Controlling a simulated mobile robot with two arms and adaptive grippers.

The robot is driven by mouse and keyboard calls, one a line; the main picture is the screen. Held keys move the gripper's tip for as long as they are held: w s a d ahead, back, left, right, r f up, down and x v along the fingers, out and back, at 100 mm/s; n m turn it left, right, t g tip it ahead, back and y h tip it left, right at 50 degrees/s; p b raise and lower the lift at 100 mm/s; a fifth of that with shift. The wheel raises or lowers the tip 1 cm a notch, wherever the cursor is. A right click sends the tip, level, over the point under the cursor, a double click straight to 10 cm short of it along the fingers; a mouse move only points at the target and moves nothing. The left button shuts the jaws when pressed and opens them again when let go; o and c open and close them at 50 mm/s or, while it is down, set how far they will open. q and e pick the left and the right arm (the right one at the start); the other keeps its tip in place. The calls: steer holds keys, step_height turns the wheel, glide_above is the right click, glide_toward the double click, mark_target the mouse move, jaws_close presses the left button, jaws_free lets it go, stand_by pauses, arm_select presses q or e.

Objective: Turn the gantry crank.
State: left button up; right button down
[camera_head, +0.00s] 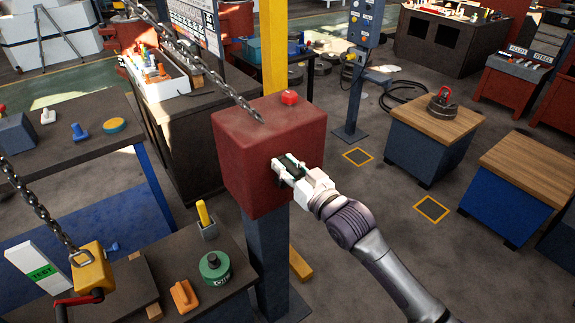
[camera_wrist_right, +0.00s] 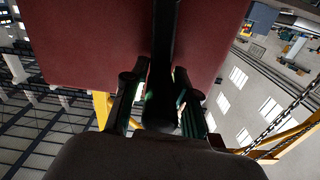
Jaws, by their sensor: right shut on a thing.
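A red box (camera_head: 252,155) stands on a dark blue post, with a red button (camera_head: 289,97) on top. My right gripper (camera_head: 287,168) is at the box's right-hand face, its fingers pointing into that side. In the right wrist view, a dark bar, which looks like the crank (camera_wrist_right: 163,50), runs down across the red box (camera_wrist_right: 90,45) to between the two fingers. My right gripper (camera_wrist_right: 162,105) is shut on it there. In the head view the crank is mostly hidden by the gripper. My left gripper is out of view.
A chain (camera_head: 205,65) slants down to the box top. Another chain (camera_head: 40,210) carries a yellow block (camera_head: 93,268) at lower left. A bench with a green round weight (camera_head: 214,268) stands left of the post. Wood-topped cabinets (camera_head: 435,125) stand right, with open floor between.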

steer(key=shift+s+a+f+n, duration=0.3)
steer(key=shift+a, duration=0.05)
